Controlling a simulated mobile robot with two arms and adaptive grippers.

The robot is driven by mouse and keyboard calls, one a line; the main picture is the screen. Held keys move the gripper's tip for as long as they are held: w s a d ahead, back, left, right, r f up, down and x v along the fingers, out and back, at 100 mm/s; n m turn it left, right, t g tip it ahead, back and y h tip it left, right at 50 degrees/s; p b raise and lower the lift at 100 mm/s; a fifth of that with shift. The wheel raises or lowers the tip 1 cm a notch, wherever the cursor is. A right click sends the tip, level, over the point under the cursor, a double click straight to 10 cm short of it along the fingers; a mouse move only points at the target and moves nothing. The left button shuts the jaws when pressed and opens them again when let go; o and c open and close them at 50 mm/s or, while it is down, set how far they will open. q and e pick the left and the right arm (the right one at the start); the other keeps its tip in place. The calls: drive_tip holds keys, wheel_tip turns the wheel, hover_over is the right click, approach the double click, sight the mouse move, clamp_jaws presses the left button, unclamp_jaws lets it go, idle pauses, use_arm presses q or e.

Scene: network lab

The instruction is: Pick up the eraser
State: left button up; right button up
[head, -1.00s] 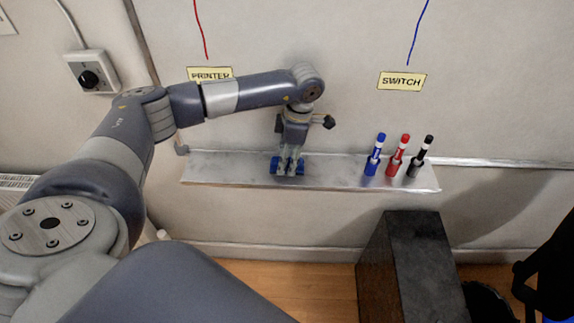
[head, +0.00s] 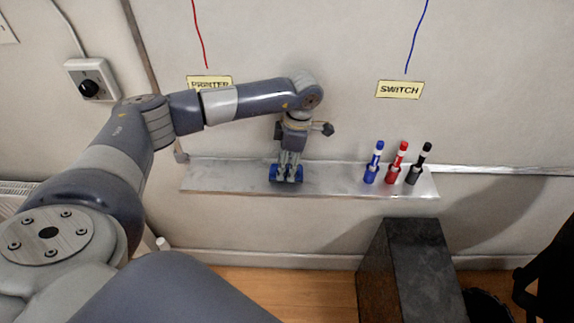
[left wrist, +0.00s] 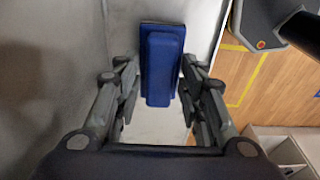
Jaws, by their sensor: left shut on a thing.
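The blue eraser (head: 273,173) is at the left part of the metal tray (head: 330,186) below the whiteboard. My left gripper (head: 286,174) points down over it and is shut on it. In the left wrist view the eraser (left wrist: 162,65) lies between the two fingers of the left gripper (left wrist: 158,85). I cannot tell whether the eraser still touches the tray. My right gripper is not in view.
Blue (head: 373,163), red (head: 397,163) and black (head: 418,164) markers stand upright in the tray's right part. A PRINTER label (head: 209,83) and a SWITCH label (head: 399,89) are on the board above. A dark box (head: 410,270) stands below on the wooden floor.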

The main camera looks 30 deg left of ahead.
sight(287, 168)
use_arm(q)
wheel_tip(287, 168, up, 4)
drive_tip(key=b, duration=0.2)
drive_tip(key=shift+s+d+f+b, duration=0.15)
drive_tip(key=shift+f+b, duration=0.1)
drive_tip(key=shift+b, duration=0.05)
drive_tip(key=s+d+r+b, duration=0.1)
drive_tip(key=s+d+b, duration=0.3)
drive_tip(key=s+d, duration=0.5)
drive_tip(key=s, duration=0.3)
drive_tip(key=shift+s+d+r, duration=0.25)
drive_tip(key=shift+r, duration=0.1)
drive_tip(key=o, duration=0.5)
drive_tip(key=shift+c, duration=0.2)
drive_tip(key=c, duration=0.4)
drive_tip(key=shift+o, duration=0.2)
drive_tip(key=shift+m, duration=0.3)
drive_tip(key=d+r+m+t, duration=0.1)
drive_tip(key=m, duration=0.7)
drive_tip(key=w+d+r+m+t+h, duration=0.1)
drive_tip(key=m, duration=0.7)
drive_tip(key=d+r+m, duration=0.1)
drive_tip(key=r+m, duration=0.1)
drive_tip(key=m, duration=0.5)
drive_tip(key=shift+w+d+m+t+h, duration=0.25)
drive_tip(key=shift+w+m+t+h, duration=0.05)
drive_tip(key=shift+m+t, duration=0.1)
